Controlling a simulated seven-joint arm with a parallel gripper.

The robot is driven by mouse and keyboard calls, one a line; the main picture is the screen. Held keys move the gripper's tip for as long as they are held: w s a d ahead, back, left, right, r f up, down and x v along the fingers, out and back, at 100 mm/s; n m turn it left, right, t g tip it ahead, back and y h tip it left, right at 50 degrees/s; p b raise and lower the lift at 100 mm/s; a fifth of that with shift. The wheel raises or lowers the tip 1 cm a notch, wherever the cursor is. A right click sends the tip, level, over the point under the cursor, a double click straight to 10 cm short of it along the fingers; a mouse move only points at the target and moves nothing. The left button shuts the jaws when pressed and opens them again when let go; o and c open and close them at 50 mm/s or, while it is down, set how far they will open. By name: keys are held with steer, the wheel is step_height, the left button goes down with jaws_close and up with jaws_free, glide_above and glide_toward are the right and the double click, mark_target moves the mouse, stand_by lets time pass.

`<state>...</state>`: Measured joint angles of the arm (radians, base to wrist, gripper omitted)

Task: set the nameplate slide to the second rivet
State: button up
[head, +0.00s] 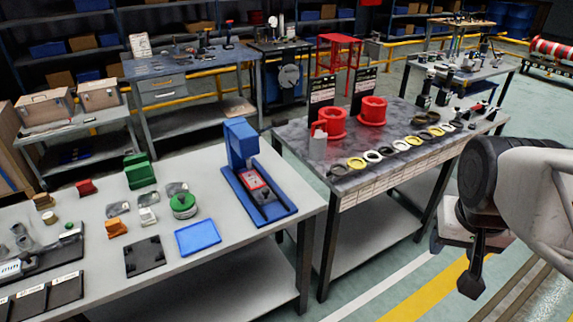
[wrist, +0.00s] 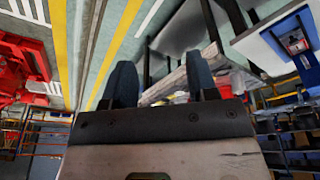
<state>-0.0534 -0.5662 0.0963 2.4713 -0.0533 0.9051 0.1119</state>
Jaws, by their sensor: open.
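A blue fixture (head: 238,145) with an upright head and a flat base stands at the right end of the near grey bench. A small red-framed plate (head: 252,180) lies on its base, probably the nameplate, beside a dark rail. The slide and rivets are too small to tell apart. The plate also shows at the upper right of the wrist view (wrist: 296,45). My gripper (head: 470,272) hangs at the right of the head view, over the floor and well away from the fixture. In the wrist view its two fingers (wrist: 161,82) are apart with nothing between them.
The near bench (head: 270,245) also holds a blue tray (head: 198,237), a black plate (head: 143,257) and several small parts. A second bench (head: 350,180) carries red housings (head: 372,108) and several rings. Open floor (head: 400,275) lies between the benches and my gripper.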

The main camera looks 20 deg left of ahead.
steer(key=w+a+f, duration=0.1)
steer(key=w+a, duration=0.7)
steer(key=w, duration=0.5)
steer(key=t, duration=0.2)
glide_toward(266, 190)
steer(key=shift+w+f, duration=0.4)
steer(key=shift+f, duration=0.2)
steer(key=shift+f, duration=0.15)
steer(key=shift+x, duration=3.75)
steer(key=shift+s, duration=0.1)
steer(key=shift+c, duration=0.2)
